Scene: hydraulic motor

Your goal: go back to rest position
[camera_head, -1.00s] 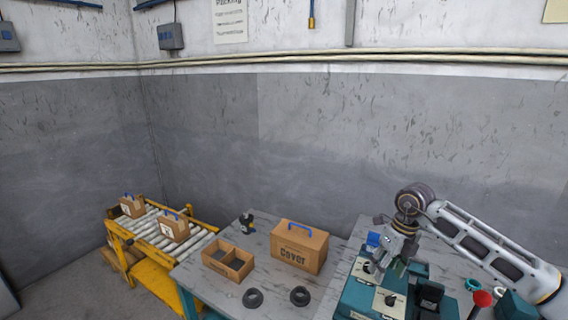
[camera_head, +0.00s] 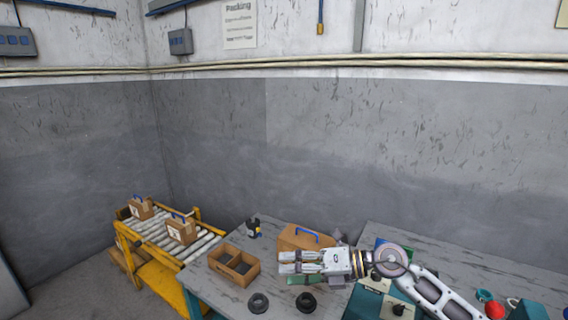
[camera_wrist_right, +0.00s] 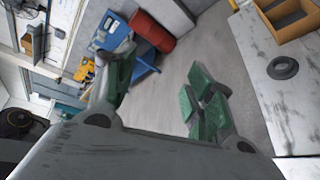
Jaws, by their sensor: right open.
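My right gripper (camera_head: 290,262) reaches in from the right in the head view, its fingers pointing left. It hangs in front of the Cover cardboard box (camera_head: 297,237) and hides most of that box's front. In the right wrist view the green-padded fingers (camera_wrist_right: 160,95) are apart with nothing between them. My left gripper is in neither view.
A divided cardboard tray (camera_head: 222,266) and two black rings (camera_head: 258,303) (camera_head: 304,302) lie on the grey table. Teal machine (camera_head: 368,303) stands right, partly behind my arm. A roller conveyor (camera_head: 158,230) with two boxes is at the left. The wrist view shows floor and a red cylinder (camera_wrist_right: 152,31).

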